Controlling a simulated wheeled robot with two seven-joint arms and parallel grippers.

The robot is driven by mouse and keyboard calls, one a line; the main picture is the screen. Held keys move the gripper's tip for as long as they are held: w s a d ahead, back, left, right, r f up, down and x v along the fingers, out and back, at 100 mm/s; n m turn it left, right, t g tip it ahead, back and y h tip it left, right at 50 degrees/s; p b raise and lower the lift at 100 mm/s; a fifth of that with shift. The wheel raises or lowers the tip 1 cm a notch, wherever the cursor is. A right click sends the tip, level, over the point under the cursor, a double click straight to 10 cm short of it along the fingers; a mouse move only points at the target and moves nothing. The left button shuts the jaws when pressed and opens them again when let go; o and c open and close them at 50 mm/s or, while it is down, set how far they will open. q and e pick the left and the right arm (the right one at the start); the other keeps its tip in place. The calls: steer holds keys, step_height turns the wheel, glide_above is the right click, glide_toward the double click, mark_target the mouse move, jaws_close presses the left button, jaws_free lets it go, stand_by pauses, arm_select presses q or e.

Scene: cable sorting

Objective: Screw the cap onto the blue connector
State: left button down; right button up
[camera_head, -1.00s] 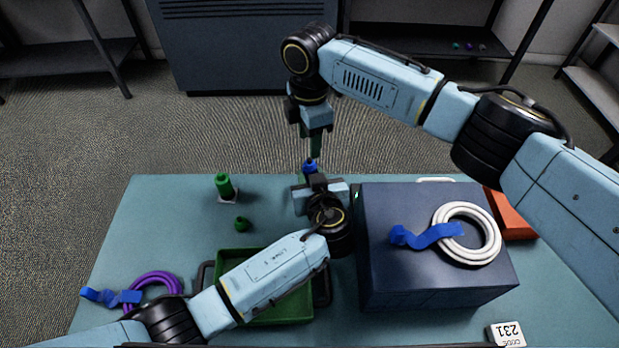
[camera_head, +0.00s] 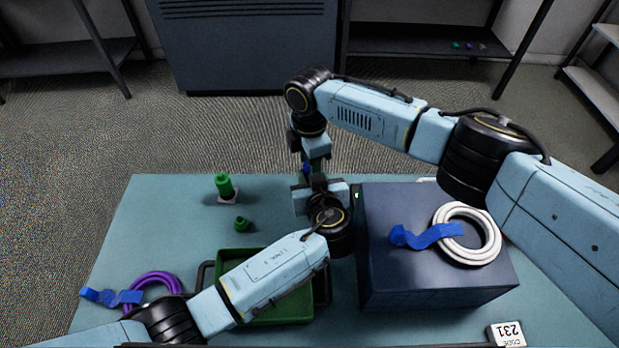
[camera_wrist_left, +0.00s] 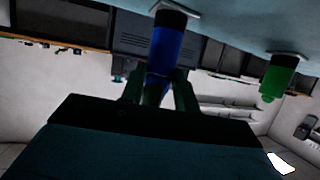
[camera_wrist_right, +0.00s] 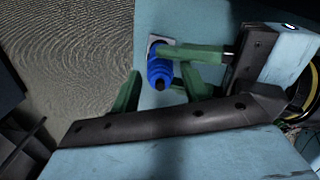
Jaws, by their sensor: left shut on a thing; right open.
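The blue connector (camera_wrist_left: 166,45) stands with its black end on a pale plate, upside down in the left wrist view. My left gripper (camera_wrist_left: 158,90) is shut on it from the side. The right wrist view looks along it and shows a ridged blue part (camera_wrist_right: 158,66) with a dark centre; I cannot make out a seam between cap and connector, and no loose blue cap shows. My right gripper (camera_wrist_right: 161,88) is open, its fingers on either side of the blue part. In the head view the connector (camera_head: 306,169) is mostly hidden by both grippers.
A green connector (camera_head: 223,186) and a loose green cap (camera_head: 242,224) are on the table at left. A green tray (camera_head: 232,262) lies under my left arm. A dark blue box (camera_head: 385,275) with a white cable coil (camera_head: 439,221) stands at right; a purple coil (camera_head: 153,274) lies front left.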

steer(key=shift+f, duration=0.15)
steer(key=shift+c, duration=0.3)
jaws_close()
steer(key=shift+m, duration=0.7)
steer(key=shift+o, duration=1.1)
jaws_free()
step_height(320, 180, up, 12)
